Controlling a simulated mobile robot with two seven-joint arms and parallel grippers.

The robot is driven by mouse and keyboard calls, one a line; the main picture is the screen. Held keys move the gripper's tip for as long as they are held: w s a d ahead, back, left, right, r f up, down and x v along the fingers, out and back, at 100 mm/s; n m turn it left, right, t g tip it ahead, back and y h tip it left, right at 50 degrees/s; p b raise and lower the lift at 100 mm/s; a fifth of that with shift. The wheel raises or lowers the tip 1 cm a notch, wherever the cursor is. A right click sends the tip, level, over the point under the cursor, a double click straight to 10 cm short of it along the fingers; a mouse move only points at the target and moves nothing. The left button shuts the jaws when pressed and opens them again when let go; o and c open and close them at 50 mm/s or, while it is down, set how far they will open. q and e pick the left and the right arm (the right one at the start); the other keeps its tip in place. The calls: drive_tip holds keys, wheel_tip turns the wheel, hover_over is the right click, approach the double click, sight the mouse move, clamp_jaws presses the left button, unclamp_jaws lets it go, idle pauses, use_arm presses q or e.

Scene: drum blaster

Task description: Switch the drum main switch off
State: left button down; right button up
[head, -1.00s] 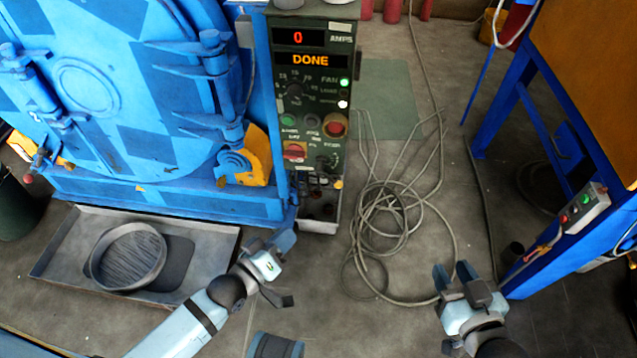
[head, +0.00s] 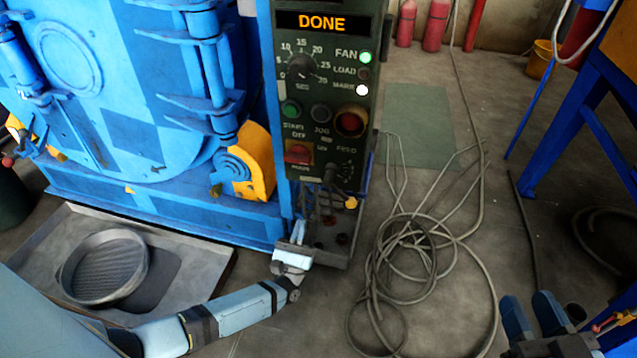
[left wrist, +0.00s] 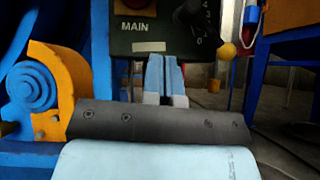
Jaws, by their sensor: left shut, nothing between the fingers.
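The drum's main switch (head: 299,152) is a red knob low on the left of the dark green control panel (head: 325,95), with OFF and ON marks above it. I cannot tell which mark it points to. My left gripper (head: 298,230) is below the switch, in front of the panel's lower part. In the left wrist view its fingers (left wrist: 164,60) are together and empty, below the label. My right gripper (head: 532,303) is open and empty, at lower right.
The display (head: 322,22) reads DONE; the FAN lamp is green. A lever with a yellow ball (head: 351,202) sticks out right of the switch. The blue drum machine (head: 150,110) and yellow bracket (head: 250,165) stand left. Coiled cable (head: 410,255) lies on the floor at right.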

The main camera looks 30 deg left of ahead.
use_arm(q)
drive_tip(key=shift+w+a+f+n+y, duration=0.15)
drive_tip(key=shift+a+f+n+y, duration=0.15)
drive_tip(key=shift+n, duration=0.25)
drive_tip(key=shift+w+a+f+n+y, duration=0.1)
drive_tip(key=shift+w+f+n+y, duration=0.05)
drive_tip(key=shift+n+y, duration=0.35)
use_arm(e)
drive_tip(key=shift+w+f, duration=0.1)
use_arm(q)
drive_tip(key=b, duration=0.2)
approach(297, 158)
drive_tip(key=shift+w+d+r, duration=0.6)
drive_tip(key=shift+w+r, duration=0.85)
drive_tip(key=shift+w, duration=1.4)
use_arm(e)
drive_tip(key=shift+w+d+r+n+t+y, duration=0.3)
drive_tip(key=shift+w+d+n+y, duration=0.1)
drive_tip(key=shift+n, duration=0.4)
drive_tip(key=shift+f, duration=0.1)
